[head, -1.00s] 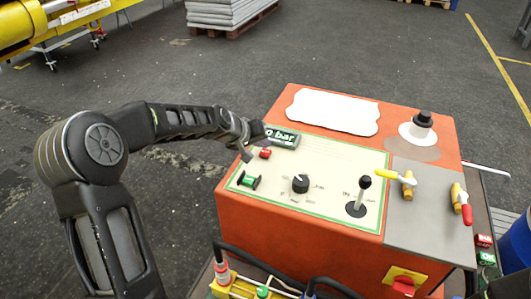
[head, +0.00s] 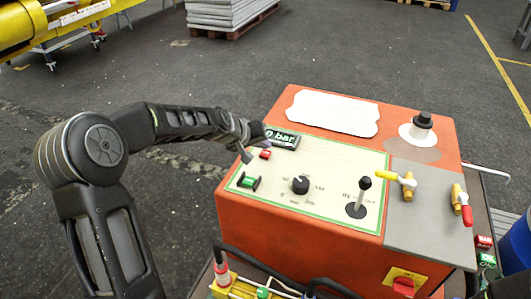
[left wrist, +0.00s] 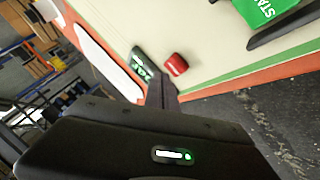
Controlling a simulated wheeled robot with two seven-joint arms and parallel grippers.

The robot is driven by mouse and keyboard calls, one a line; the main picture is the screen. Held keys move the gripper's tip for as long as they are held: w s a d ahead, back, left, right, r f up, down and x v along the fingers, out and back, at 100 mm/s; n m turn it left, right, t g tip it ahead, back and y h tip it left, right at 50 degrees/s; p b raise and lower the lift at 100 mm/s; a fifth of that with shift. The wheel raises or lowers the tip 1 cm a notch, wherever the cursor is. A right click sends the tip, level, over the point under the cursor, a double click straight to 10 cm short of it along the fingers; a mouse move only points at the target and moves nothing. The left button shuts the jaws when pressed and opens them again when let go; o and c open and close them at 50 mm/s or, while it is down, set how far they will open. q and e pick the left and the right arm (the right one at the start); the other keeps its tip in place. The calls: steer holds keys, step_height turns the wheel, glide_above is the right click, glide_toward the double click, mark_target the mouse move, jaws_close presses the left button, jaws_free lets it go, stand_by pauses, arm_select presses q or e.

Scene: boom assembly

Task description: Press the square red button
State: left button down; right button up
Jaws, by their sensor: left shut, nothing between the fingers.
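The small square red button (head: 265,154) sits on the pale panel of the orange control box, below the dark display (head: 284,140) and above the green START button (head: 248,181). My left gripper (head: 247,153) is shut and empty, just left of the red button. I cannot tell whether the finger touches the button. My right gripper is not in view.
The panel also has a black knob (head: 300,184) and a joystick (head: 361,194). Yellow (head: 404,181) and red-handled (head: 462,203) valves stand on the right. A red switch (head: 403,286) on a yellow plate is on the box front. Floor left of the box is clear.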

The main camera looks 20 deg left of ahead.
mark_target(263, 154)
arm_select(q)
steer(key=shift+f, duration=0.1)
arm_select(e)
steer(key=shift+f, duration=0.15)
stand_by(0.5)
arm_select(q)
steer(key=shift+f+b, duration=0.35)
steer(key=shift+b, duration=0.25)
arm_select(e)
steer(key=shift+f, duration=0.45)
arm_select(q)
steer(key=shift+f+b, duration=0.55)
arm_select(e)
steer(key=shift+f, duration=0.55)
arm_select(q)
steer(key=shift+r, duration=0.2)
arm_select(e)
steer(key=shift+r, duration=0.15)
arm_select(q)
steer(key=shift+r+p, duration=0.55)
steer(key=shift+r, duration=0.25)
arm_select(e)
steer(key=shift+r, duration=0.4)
arm_select(q)
steer(key=shift+r, duration=0.1)
steer(key=shift+r+p, duration=1.55)
steer(key=shift+r, duration=0.85)
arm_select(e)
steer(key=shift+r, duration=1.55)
